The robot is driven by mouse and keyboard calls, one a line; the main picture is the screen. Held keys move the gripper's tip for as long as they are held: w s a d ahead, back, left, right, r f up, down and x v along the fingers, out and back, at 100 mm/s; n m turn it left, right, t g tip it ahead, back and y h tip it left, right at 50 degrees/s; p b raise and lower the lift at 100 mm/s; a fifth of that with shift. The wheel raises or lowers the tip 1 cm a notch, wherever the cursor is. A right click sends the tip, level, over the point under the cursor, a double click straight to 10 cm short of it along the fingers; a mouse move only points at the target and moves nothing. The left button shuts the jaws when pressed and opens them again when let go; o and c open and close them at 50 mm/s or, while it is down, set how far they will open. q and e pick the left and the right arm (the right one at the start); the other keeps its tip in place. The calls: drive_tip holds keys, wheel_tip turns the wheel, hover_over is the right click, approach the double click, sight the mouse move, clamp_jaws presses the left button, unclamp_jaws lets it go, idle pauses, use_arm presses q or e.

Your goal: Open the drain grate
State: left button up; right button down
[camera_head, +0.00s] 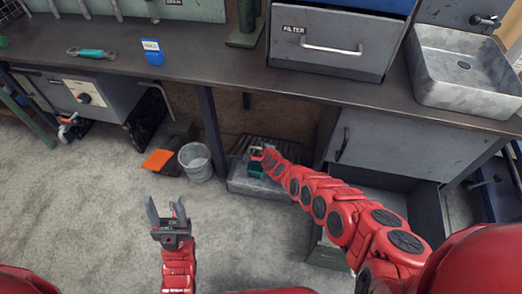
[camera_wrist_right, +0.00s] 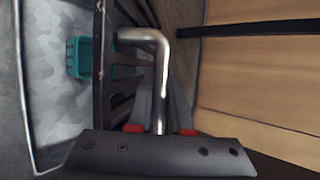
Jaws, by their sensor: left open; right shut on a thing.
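The drain grate (camera_head: 240,146) has dark slats and shows under the bench, above a grey metal basin (camera_head: 240,186). In the right wrist view the slats of the grate (camera_wrist_right: 100,75) run beside a bent bright metal handle (camera_wrist_right: 146,36). My right gripper (camera_head: 257,153) is at the grate; the right wrist view shows its fingers (camera_wrist_right: 160,98) shut around the straight part of the handle. A teal box-like thing (camera_wrist_right: 84,57) shows inside the basin past the slats. My arm hides part of the grate and basin in the head view. My left gripper (camera_head: 165,207) is open and empty above the floor.
A metal bucket (camera_head: 196,163) and an orange-topped item (camera_head: 158,160) stand left of the basin. A bench leg (camera_head: 212,136) rises nearby. A grey cabinet (camera_head: 390,150) is to the right. Open concrete floor (camera_head: 80,220) lies at the left.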

drive_tip(key=shift+w+d+r+p, duration=0.15)
drive_tip(key=shift+w+r+p, duration=0.15)
drive_tip(key=shift+w+r, duration=0.55)
drive_tip(key=c, duration=1.1)
unclamp_jaws()
drive_tip(key=shift+s, duration=0.1)
